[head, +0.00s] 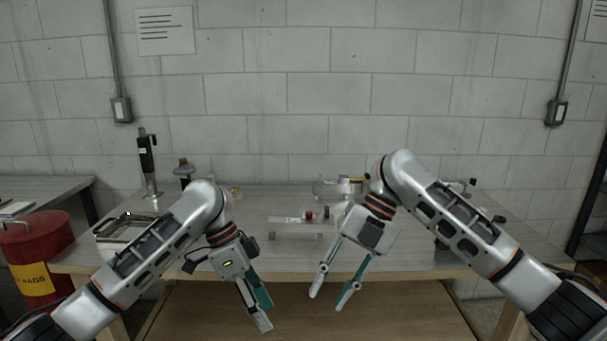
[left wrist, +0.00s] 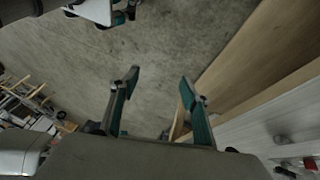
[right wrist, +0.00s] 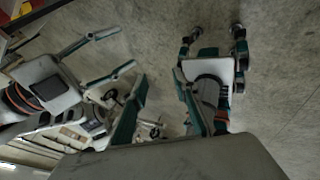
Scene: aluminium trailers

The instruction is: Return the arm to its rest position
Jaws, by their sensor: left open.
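My left gripper (head: 266,317) hangs in front of the table's front edge, pointing down and slightly right. Its fingers look partly overlapped in the head view, but the left wrist view shows them apart with bare floor between them (left wrist: 160,84). My right gripper (head: 327,300) hangs to its right, pointing down and slightly left, with its fingers apart and nothing between them. The right wrist view also shows its fingers spread over floor (right wrist: 161,82). Both arms are bent at the elbow, and neither gripper touches anything visible.
The grey table (head: 390,258) stands behind the grippers, with a lower wooden shelf (head: 200,320). On it are a metal tray (head: 122,229), a black-topped stand (head: 147,158) and a rail with small red and dark parts (head: 300,219). A red bin (head: 36,245) stands at left.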

